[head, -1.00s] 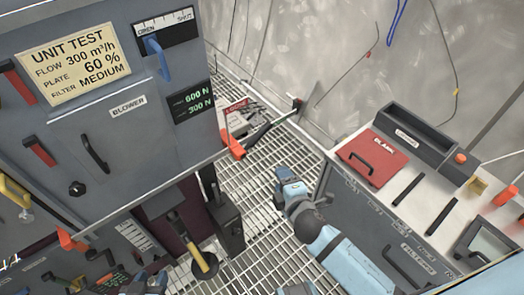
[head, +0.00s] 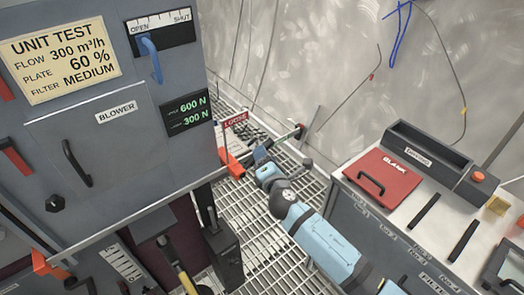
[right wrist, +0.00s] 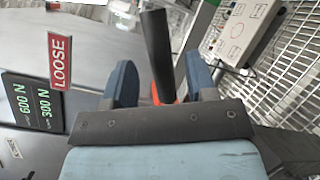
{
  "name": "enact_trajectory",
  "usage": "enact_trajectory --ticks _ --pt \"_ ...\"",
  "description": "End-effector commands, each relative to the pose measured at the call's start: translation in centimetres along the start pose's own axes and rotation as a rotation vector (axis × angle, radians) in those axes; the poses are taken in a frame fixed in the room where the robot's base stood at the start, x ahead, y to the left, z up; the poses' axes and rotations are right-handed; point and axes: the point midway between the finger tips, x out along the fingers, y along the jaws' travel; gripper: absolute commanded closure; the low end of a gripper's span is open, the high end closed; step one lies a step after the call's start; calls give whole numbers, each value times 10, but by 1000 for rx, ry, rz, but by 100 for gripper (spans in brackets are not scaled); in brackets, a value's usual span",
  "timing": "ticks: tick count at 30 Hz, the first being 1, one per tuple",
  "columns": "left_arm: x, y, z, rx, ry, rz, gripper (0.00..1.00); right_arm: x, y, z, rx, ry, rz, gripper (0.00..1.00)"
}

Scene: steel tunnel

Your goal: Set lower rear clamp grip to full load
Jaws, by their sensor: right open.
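The lower rear clamp grip appears as a dark bar lever (head: 282,139) with an orange-red base (head: 230,163), low at the unit's back corner. A red LOOSE sign (head: 235,120) stands beside it and also shows in the right wrist view (right wrist: 60,61). My right gripper (head: 262,158) is open at the lever. In the right wrist view the dark bar (right wrist: 158,50) stands between its two blue fingers (right wrist: 160,80), with orange-red behind it; contact cannot be told. The load display (head: 187,110) reads 600 N above 300 N. My left gripper is not in view.
The grey unit with a BLOWER door (head: 117,112) fills the left. A bench with a red BLANK plate (head: 383,178) stands right of my right arm. Grating floor (head: 255,225) lies between. A pale control box (right wrist: 240,30) is right in the wrist view.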

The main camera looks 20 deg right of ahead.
Motion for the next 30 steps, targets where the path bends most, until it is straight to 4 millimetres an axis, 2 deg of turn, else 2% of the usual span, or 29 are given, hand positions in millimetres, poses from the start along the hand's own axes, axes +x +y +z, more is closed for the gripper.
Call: enact_trajectory --ticks 3,6,18,20,25,30 --pt "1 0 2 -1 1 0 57 19 0 0 -1 -1 0 48" --pt "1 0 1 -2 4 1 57 29 0 0 -1 -1 0 48" --pt "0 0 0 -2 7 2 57 37 0 0 0 0 -1 48" --pt "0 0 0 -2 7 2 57 37 0 0 0 0 -1 60" --pt "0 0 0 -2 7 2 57 37 0 0 0 0 -1 99" --pt "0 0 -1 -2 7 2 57 37 0 0 2 0 -2 100"
